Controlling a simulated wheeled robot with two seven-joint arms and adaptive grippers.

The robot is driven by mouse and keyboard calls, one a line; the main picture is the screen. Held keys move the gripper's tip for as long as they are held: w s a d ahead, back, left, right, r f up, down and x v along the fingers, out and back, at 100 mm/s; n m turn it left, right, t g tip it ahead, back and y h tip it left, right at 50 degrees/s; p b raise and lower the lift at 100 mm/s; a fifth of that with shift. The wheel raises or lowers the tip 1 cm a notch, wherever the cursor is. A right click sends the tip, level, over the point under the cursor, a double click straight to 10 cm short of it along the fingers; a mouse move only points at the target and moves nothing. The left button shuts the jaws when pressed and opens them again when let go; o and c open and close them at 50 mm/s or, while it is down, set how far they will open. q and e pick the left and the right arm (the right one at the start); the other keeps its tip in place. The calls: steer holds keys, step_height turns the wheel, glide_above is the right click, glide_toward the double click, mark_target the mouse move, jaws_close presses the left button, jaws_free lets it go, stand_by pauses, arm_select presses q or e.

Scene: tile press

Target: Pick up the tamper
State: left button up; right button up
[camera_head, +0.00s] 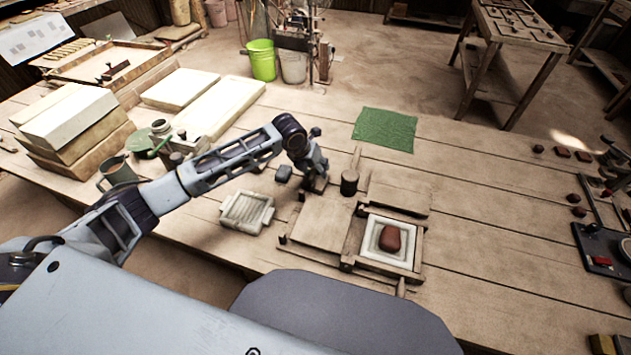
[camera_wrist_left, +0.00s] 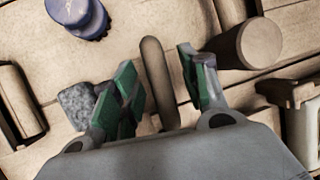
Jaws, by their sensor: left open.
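In the left wrist view, a slim, round-ended wooden handle (camera_wrist_left: 155,75), apparently the tamper's, stands between the green-padded fingers of my left gripper (camera_wrist_left: 160,88). The fingers are apart on either side of it, and no firm contact shows. The gripper body hides its lower end. In the head view my left gripper (camera_head: 316,178) is low over the table, just left of a dark cylinder (camera_head: 349,184). It largely covers the tamper there. My right gripper is in neither view.
A wooden press (camera_head: 320,222) with a red lump (camera_head: 390,238) in its white mould is close by. A grey block (camera_wrist_left: 76,104) and a wooden cylinder (camera_wrist_left: 252,43) flank the fingers.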

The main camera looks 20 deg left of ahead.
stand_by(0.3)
arm_select(q)
jaws_close()
stand_by(0.3)
